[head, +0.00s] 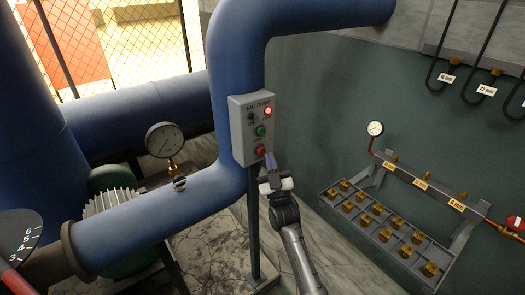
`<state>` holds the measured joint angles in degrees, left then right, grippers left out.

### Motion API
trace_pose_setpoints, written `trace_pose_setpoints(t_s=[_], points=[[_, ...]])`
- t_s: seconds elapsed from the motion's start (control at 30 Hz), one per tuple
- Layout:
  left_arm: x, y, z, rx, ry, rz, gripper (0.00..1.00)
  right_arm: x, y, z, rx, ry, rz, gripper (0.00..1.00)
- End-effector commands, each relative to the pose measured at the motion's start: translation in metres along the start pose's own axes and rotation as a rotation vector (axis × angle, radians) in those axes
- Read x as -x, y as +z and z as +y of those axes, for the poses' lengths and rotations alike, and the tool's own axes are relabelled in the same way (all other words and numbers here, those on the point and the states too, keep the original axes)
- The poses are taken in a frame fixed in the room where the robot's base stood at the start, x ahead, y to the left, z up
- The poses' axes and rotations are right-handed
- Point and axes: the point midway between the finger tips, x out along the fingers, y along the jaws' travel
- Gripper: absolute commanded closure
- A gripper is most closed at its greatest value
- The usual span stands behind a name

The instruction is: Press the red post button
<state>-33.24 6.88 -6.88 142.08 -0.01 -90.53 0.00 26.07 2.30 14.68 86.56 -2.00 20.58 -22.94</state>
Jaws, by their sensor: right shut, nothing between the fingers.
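A grey control box (251,108) labelled "BIG PUMP" stands on a dark post (254,225) in front of the blue pipe. On its face are a red button (261,150) at the bottom, a green button (260,131) above it, and a glowing red lamp (268,111) near the top right. My right gripper (270,157) comes up from below with its fingers shut and empty. Its tips are just right of the red button. I cannot tell whether they touch it. The red button is mostly visible. My left gripper is not in view.
Large blue pipes (150,222) and a pressure gauge (165,140) fill the left side. A grey tray (335,209) of brass fittings and a manifold with a small gauge (375,129) are on the right wall. Black hoses (484,50) hang at the upper right.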

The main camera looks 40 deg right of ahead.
Motion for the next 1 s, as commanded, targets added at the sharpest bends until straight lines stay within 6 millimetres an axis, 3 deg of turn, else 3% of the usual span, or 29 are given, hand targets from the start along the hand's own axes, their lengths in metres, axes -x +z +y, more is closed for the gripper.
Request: trace_pose_setpoints(t_s=[0.4,1.0], points=[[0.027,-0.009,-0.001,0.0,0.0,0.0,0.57,0.024,-0.021,0.02,0.0,0.0,-0.001,1.0],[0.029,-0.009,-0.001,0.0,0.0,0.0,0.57,0.03,-0.023,0.023,0.0,0.001,0.001,1.0]])
